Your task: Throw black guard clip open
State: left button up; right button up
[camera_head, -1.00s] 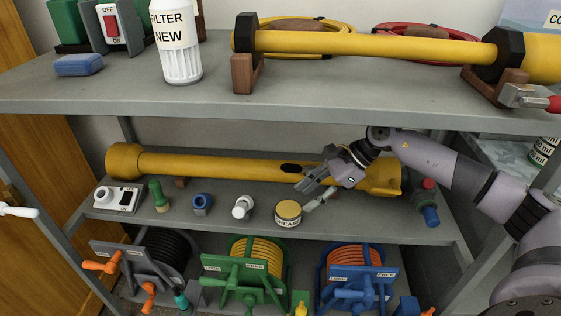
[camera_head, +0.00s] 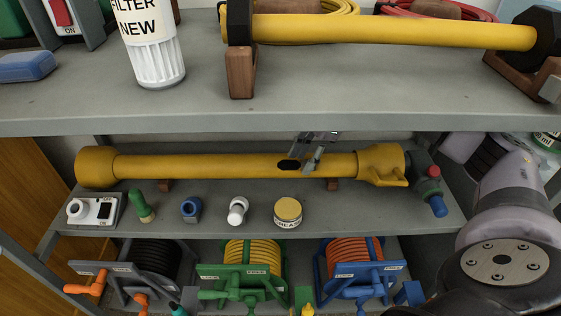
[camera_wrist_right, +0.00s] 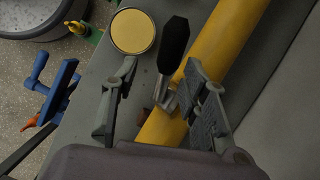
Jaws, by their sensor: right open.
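The black guard clip (camera_head: 289,164) sits on the lower yellow shaft guard (camera_head: 220,166), right of its middle. In the right wrist view the clip's black handle (camera_wrist_right: 173,45) sticks out from a small metal base (camera_wrist_right: 167,94) beside the yellow tube. My right gripper (camera_head: 312,155) is at the tube just right of the clip, partly hidden by the upper shelf. In the right wrist view the gripper (camera_wrist_right: 165,70) is open, one finger on each side of the clip, with gaps visible. My left gripper is not in view.
The upper shelf (camera_head: 330,115) overhangs closely. A grease tin (camera_head: 288,212), a white knob (camera_head: 237,211) and other small items stand in front of the tube. A red and blue fitting (camera_head: 434,193) is at its right end. Several hose reels (camera_head: 250,272) are below.

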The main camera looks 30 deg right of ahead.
aim_at(283, 161)
jog(key=a, duration=0.1)
jog(key=w+a, duration=0.1)
jog(key=a, duration=0.1)
jog(key=w+a, duration=0.1)
jog(key=a, duration=0.1)
jog(key=shift+a, duration=0.2)
jog(key=shift+a+f, duration=0.1)
jog(key=shift+f, duration=0.45)
grip_shut()
